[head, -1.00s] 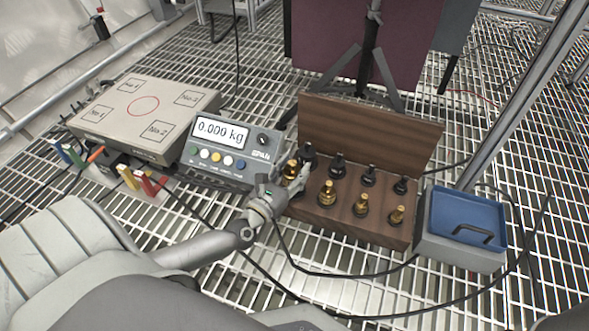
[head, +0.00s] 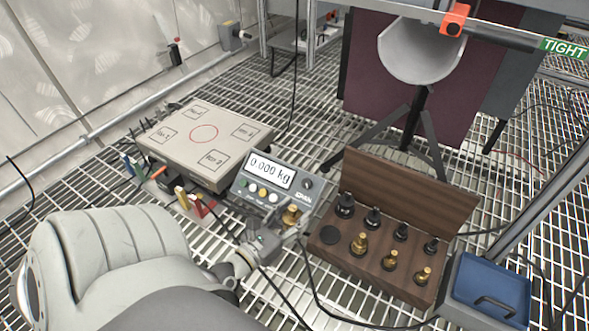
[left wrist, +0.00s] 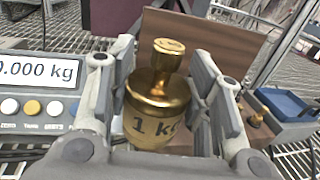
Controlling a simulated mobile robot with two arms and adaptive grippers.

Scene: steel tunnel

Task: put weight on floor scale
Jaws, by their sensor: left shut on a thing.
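My left gripper (head: 282,228) is shut on a brass weight (head: 291,216) marked 1 kg. In the left wrist view the weight (left wrist: 158,100) sits upright between the fingers, its knob at the top. The weight is in front of the display unit (head: 270,183), left of the wooden box (head: 345,262). The floor scale (head: 190,150), a flat beige platform with a red circle and marked corner areas, lies further back to the left with nothing on it. The display reads 0.000 kg. My right gripper is not in view.
The open wooden box holds several black and brass weights and has one empty round socket (head: 331,236). A blue-topped case (head: 490,290) stands right of it. Coloured blocks (head: 190,202) stand between my arm and the scale. Cables cross the grated floor.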

